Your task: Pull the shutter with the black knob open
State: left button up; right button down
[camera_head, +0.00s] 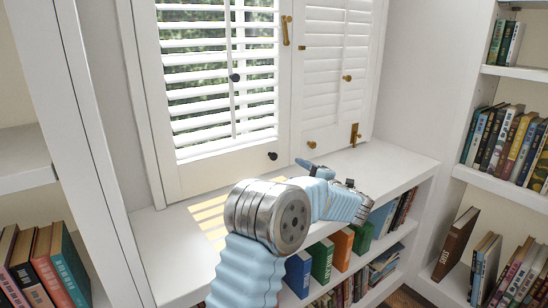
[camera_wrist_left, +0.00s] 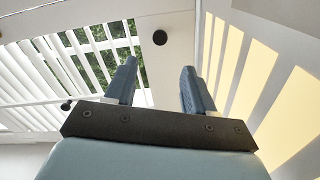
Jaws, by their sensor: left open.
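The white louvred shutter (camera_head: 225,158) with the black knob (camera_head: 272,156) is at the left of the window and looks closed. The knob sits low near its right edge. In the left wrist view the knob (camera_wrist_left: 160,37) shows beyond and between the fingertips, apart from them. A second small black knob (camera_head: 235,77) is on the slat rod. My left gripper (camera_head: 312,167) is open and empty, just right of and slightly below the knob in the head view. In the left wrist view my left gripper (camera_wrist_left: 158,68) has both fingers spread. My right gripper is out of view.
A neighbouring white shutter (camera_head: 320,90) with brass knobs and a brass latch (camera_head: 355,134) stands to the right. The white sill (camera_head: 385,165) below is bare. Books (camera_head: 322,258) fill shelves under it, and bookcases stand on both sides.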

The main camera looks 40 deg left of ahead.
aim_at(274, 158)
pick_arm(q)
jog(key=p+x, duration=0.1)
jog(key=x, duration=1)
jog(key=shift+a+p, duration=0.2)
jog(key=shift+p, duration=0.2)
grip_shut()
